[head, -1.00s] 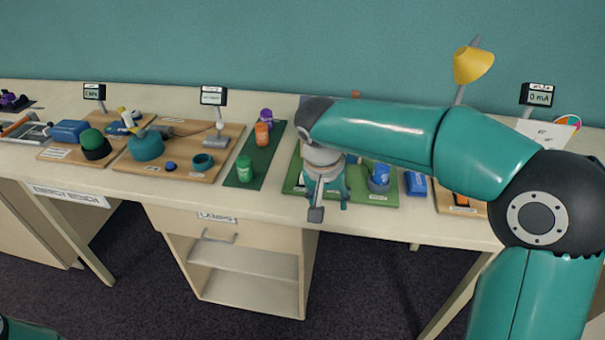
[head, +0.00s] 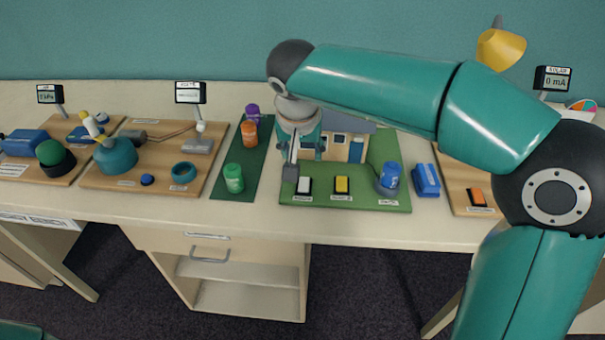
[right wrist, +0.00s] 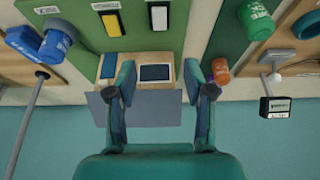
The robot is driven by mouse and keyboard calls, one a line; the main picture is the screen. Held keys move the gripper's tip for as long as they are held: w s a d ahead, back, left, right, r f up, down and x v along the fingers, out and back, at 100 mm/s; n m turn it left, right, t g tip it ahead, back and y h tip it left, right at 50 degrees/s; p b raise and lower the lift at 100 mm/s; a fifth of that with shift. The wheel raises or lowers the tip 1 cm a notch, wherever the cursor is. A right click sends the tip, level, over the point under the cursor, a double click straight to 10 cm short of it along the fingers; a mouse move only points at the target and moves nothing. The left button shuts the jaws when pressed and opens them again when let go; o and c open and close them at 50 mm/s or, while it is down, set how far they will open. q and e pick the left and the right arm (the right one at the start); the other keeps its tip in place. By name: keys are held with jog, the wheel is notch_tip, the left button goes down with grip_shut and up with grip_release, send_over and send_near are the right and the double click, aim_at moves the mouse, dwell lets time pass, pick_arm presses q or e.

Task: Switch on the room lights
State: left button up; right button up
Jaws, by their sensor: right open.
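A small model house (head: 345,138) with a blue door stands on a green board (head: 375,203). In front of it are a white rocker switch (head: 304,186) and a yellow rocker switch (head: 342,185), with labels too small to read. My right gripper (head: 305,164) is open and empty, over the left part of the board, by the house's front left and close to the white switch. In the right wrist view, the white switch (right wrist: 159,17) and yellow switch (right wrist: 111,24) lie beyond the open fingers (right wrist: 160,85), with the house front between. My left gripper is out of view.
A blue canister (head: 390,177) stands in a ring at the board's right, with a blue block (head: 427,180) beside it. Green (head: 233,178) and orange (head: 250,135) canisters stand on a dark green mat to the left. A yellow lamp (head: 500,48) rises behind my right arm.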

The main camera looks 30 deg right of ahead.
aim_at(304, 180)
jog(key=x, duration=1.4)
jog(key=shift+w+f, duration=0.1)
jog(key=shift+f, duration=0.25)
jog(key=shift+c, duration=0.2)
